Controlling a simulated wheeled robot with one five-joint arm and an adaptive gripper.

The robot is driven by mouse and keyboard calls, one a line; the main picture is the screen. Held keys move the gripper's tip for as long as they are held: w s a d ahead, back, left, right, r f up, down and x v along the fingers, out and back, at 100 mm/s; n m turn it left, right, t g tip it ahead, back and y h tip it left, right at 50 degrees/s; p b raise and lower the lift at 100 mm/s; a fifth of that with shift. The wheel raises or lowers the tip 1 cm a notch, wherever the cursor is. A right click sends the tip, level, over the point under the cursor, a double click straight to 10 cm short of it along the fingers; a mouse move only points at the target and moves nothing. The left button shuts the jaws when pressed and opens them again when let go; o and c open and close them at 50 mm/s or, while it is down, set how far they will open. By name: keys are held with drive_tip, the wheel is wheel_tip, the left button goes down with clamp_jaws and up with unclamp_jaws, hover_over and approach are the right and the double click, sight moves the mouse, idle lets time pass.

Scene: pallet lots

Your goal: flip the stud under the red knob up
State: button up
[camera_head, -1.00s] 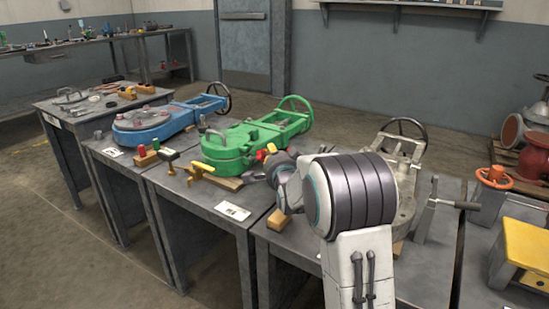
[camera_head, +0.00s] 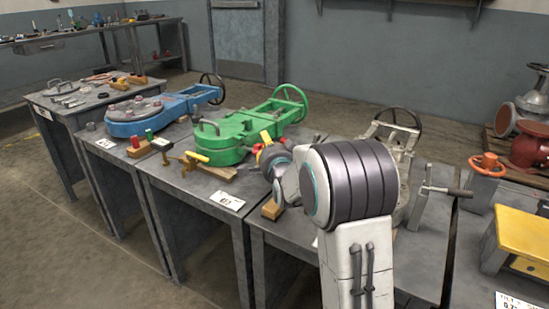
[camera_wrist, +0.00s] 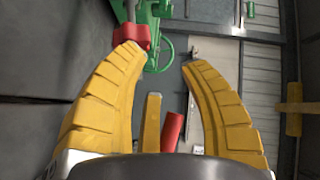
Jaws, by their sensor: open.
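My gripper (camera_wrist: 165,65) is open in the wrist view, its yellow fingers spread apart. A red knob (camera_wrist: 131,32) shows at the tip of the left finger, beside green metal; whether they touch I cannot tell. A red cylinder (camera_wrist: 172,131) and a yellow piece (camera_wrist: 152,122) show between the fingers; what they belong to is unclear. In the head view my gripper (camera_head: 262,145) is beside the green valve (camera_head: 225,140), partly hidden by my arm. Another red knob (camera_head: 134,144) stands on a wooden block on the left table. I cannot make out a stud under either knob.
A blue valve (camera_head: 137,117) lies left of the green one. A yellow-handled piece (camera_head: 195,158) sits on a wooden block in front. A grey valve (camera_head: 393,130) is partly behind my arm. A yellow stool (camera_head: 525,238) stands at right. Floor is open at left.

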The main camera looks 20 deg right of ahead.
drive_tip(key=v, duration=1)
drive_tip(key=shift+s+a, duration=0.1)
idle(0.3)
